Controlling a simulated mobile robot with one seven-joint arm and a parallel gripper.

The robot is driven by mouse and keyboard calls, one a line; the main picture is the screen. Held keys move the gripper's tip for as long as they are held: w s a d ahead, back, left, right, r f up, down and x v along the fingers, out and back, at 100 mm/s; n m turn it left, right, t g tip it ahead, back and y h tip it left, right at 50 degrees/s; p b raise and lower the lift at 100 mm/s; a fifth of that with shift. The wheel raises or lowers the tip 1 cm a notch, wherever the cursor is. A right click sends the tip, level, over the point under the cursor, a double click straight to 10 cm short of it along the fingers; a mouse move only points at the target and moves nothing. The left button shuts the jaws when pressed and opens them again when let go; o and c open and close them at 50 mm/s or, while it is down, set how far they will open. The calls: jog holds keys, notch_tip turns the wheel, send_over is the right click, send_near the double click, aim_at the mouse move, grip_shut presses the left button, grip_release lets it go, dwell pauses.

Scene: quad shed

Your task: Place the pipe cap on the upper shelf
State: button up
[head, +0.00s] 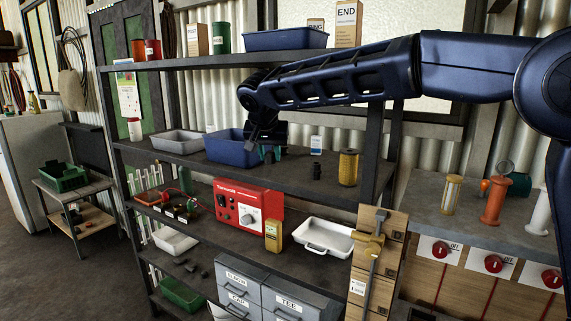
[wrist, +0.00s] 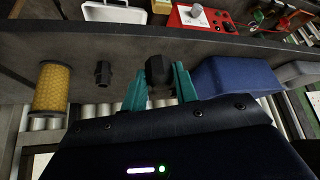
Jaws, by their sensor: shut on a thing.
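The pipe cap, a small dark block-like piece (wrist: 158,70), sits between the teal fingers of my gripper (wrist: 160,88) in the wrist view. The fingers close on it from both sides. In the head view my gripper (head: 269,153) is low over the shelf board (head: 300,172) that carries the blue bin, just right of that bin. The cap cannot be made out there. Whether the cap touches the board cannot be told. The top board (head: 200,62) of the rack runs above, behind my arm.
A blue bin (head: 228,150) stands left of my gripper, with a grey tray (head: 178,141) further left. To the right are a black fitting (wrist: 103,73) and a yellow filter (head: 348,167). A red tester (head: 248,207) and a white tray (head: 322,238) are on the board below.

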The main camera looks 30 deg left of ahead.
jog(key=w, duration=0.4)
jog(key=w+f, duration=0.1)
jog(key=w, duration=0.3)
jog(key=w+f, duration=0.1)
jog(key=w, duration=0.2)
jog(key=shift+w, duration=0.4)
jog(key=shift+w+f, duration=0.1)
jog(key=shift+f, duration=2.25)
jog(key=shift+w+f, duration=0.1)
jog(key=shift+f, duration=0.05)
jog(key=shift+f, duration=0.15)
jog(key=o, duration=0.9)
jog(key=shift+o, duration=0.2)
jog(key=v, duration=1.2)
